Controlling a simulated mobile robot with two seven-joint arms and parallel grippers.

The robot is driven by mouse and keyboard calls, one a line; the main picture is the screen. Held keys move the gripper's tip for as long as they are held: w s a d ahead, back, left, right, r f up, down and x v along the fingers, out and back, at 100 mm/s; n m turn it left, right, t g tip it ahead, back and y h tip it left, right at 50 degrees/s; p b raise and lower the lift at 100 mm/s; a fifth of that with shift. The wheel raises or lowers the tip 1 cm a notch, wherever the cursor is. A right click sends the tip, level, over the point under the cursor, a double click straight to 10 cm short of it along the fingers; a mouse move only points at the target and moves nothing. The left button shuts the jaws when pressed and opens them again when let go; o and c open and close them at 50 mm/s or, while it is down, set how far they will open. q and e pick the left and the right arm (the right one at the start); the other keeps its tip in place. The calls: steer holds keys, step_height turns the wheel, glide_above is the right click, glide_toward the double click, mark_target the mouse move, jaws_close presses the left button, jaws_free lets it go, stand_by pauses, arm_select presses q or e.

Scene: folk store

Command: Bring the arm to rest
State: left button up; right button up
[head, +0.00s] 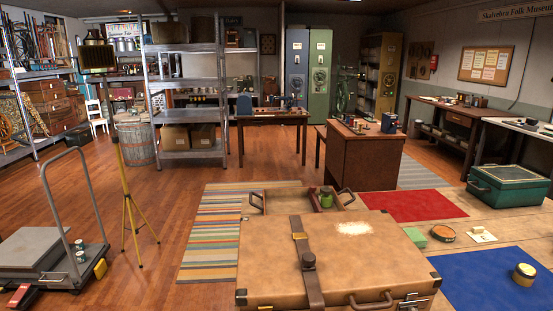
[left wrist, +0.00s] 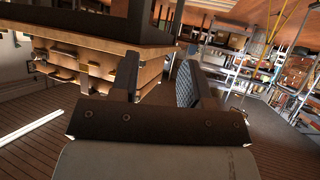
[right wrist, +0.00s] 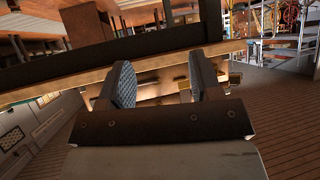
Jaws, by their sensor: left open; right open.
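Neither arm shows in the head view. In the left wrist view my left gripper (left wrist: 160,80) has its two fingers apart with nothing between them. In the right wrist view my right gripper (right wrist: 163,78) also has its fingers apart and is empty. Both wrist pictures show the room tilted, with dark and wooden furniture edges behind the fingers. I cannot tell how far these edges are from the fingertips.
A green case (head: 508,187), a blue mat (head: 480,285) and a red mat (head: 415,205) are on the worktop at right. A yellow tripod (head: 127,190) and a grey platform trolley (head: 35,248) stand at left. Wooden floor is clear between the tripod and the striped rug (head: 205,245).

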arm_select(q)
step_height(320, 180, up, 11)
steer(key=s+a+p, duration=0.1)
steer(key=p, duration=1.3)
steer(key=shift+s+a+f+y+p, duration=0.15)
steer(key=shift+a+y+p, duration=0.15)
steer(key=shift+a, duration=0.05)
steer(key=shift+d+r, duration=0.15)
steer(key=shift+r, duration=0.05)
